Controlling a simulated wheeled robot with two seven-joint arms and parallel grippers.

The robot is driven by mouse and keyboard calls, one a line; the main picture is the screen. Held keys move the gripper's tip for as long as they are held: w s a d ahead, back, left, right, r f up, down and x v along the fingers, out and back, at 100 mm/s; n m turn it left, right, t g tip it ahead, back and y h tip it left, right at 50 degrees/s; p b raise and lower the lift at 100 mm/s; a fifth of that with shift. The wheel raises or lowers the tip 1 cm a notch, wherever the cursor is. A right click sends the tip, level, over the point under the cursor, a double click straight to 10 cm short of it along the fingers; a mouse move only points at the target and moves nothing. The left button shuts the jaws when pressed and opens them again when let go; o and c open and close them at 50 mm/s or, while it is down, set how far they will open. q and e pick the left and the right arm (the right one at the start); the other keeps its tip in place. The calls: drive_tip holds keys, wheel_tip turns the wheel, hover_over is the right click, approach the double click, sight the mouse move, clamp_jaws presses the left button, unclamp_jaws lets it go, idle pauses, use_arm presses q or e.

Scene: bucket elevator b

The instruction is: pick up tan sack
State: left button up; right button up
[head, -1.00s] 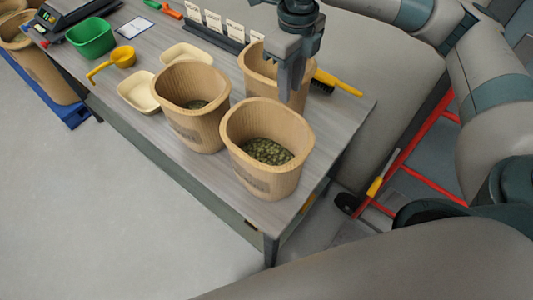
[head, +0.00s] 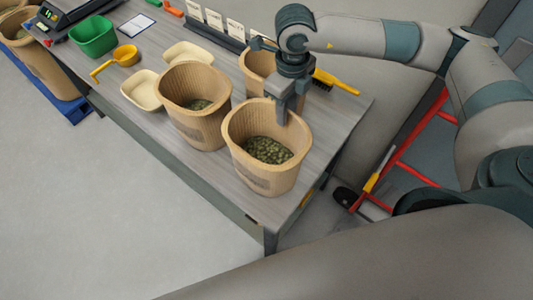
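Several tan sacks with open tops are in the head view. The nearest tan sack (head: 262,178) stands upright near the table's front right corner and holds green-brown pellets. A second tan sack (head: 196,127) stands to its left, with some of the same inside. A third tan sack (head: 256,68) stands behind, partly hidden by my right arm. My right gripper (head: 287,114) points down at the back rim of the nearest sack. Its fingers look apart, one over the sack's inside. I cannot tell if they touch the rim. My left gripper is out of view.
On the table (head: 232,200) are cream trays (head: 141,90), a yellow scoop (head: 124,56), a green tub (head: 93,36), a scale (head: 66,14) and a yellow-handled brush (head: 335,81). A red frame (head: 415,176) stands right of the table. The floor in front is clear.

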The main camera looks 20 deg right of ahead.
sight(283, 136)
wheel_tip(283, 136, down, 5)
drive_tip(key=p, duration=0.3)
drive_tip(key=shift+a+p, duration=0.15)
drive_tip(key=shift+p, duration=0.15)
clamp_jaws()
idle(1.5)
